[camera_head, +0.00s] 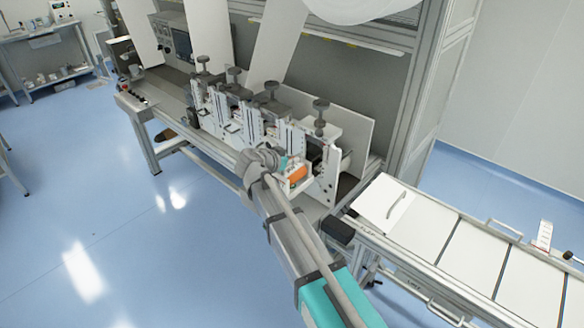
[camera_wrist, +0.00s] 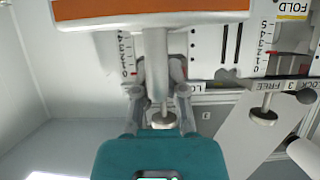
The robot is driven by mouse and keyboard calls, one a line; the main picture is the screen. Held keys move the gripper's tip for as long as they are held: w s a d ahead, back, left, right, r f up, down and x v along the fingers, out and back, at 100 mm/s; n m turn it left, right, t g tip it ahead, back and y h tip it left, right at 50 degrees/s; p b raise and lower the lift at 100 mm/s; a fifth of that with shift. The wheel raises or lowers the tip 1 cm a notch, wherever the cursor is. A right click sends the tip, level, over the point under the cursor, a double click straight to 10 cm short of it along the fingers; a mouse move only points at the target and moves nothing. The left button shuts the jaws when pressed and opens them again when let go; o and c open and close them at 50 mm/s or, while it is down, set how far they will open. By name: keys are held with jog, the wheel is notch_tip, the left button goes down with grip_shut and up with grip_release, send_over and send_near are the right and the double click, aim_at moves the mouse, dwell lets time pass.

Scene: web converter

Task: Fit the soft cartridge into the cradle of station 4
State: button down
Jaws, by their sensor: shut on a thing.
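The cartridge (camera_head: 297,176), an orange and white block, is at the front of the rightmost station (camera_head: 323,160) in the head view. It also fills the top of the wrist view (camera_wrist: 150,22), with a grey stem running down from it. My gripper (camera_head: 284,163) is at its left side, small and partly hidden by my arm in the head view. In the wrist view my gripper's grey fingers (camera_wrist: 160,82) are shut on the cartridge around that stem. The cradle is hidden behind the cartridge, and I cannot tell whether the two touch.
More stations with dark knobs (camera_head: 234,72) stand in a row to the left. A lever plate marked "LOCK 3 FREE" (camera_wrist: 284,98) is close on the right in the wrist view. A white-topped table (camera_head: 450,235) stands right of the machine. Blue floor in front is clear.

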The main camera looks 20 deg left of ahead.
jog(key=shift+f+b, duration=0.5)
jog(key=shift+f, duration=0.3)
jog(key=c, duration=0.7)
grip_release()
jog(key=shift+r, duration=0.1)
jog(key=shift+s+a+r, duration=0.1)
jog(key=shift+s+r, duration=0.05)
jog(key=shift+s, duration=0.1)
jog(key=p+v, duration=0.5)
jog(key=v, duration=0.6)
jog(key=shift+s+a, duration=0.1)
jog(key=shift+s, duration=0.15)
